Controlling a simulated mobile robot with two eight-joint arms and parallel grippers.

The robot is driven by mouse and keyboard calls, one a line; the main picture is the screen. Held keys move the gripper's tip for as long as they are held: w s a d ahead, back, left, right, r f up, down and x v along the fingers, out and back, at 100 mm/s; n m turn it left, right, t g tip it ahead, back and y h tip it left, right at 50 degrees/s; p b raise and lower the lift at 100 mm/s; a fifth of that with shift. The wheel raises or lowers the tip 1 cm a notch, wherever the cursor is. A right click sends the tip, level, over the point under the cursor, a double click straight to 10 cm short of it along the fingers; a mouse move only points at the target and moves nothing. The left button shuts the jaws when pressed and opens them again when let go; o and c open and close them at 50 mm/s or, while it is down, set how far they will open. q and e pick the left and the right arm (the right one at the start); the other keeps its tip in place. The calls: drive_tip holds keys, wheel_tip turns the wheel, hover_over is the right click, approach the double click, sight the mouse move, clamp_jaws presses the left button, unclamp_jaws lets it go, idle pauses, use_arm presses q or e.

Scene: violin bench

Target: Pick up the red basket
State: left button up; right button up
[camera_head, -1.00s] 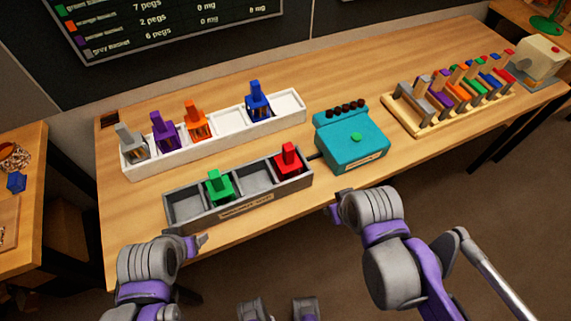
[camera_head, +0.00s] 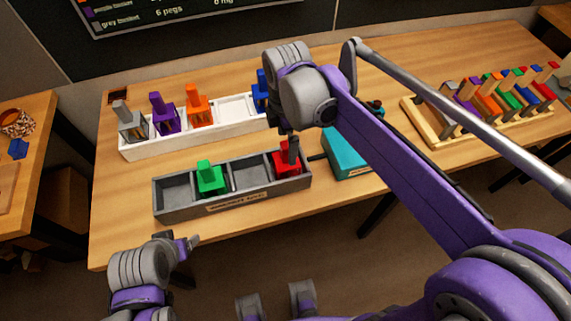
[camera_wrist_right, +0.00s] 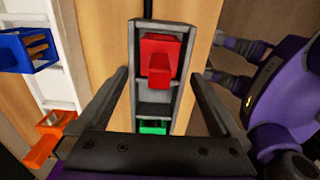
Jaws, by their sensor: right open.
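The red basket (camera_head: 286,163) sits in the right end compartment of the grey divided tray (camera_head: 238,203). In the right wrist view the red basket (camera_wrist_right: 158,62) lies ahead, between the lines of the two fingers, with its upright handle toward the camera. My right gripper (camera_head: 291,142) is above the red basket, pointing down. In the wrist view its fingers (camera_wrist_right: 160,88) are spread wide and hold nothing.
The green basket (camera_head: 211,178) stands in the same grey tray. A white tray (camera_head: 233,108) behind holds grey, purple, orange and blue baskets. A teal box (camera_head: 345,155), partly behind my right arm, stands right of the grey tray. A wooden rack (camera_head: 437,137) with coloured pieces is farther right.

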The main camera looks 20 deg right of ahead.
sight(286, 155)
wheel_tip(286, 155, down, 6)
drive_tip(key=shift+r, duration=0.1)
idle(0.4)
clamp_jaws()
idle(0.3)
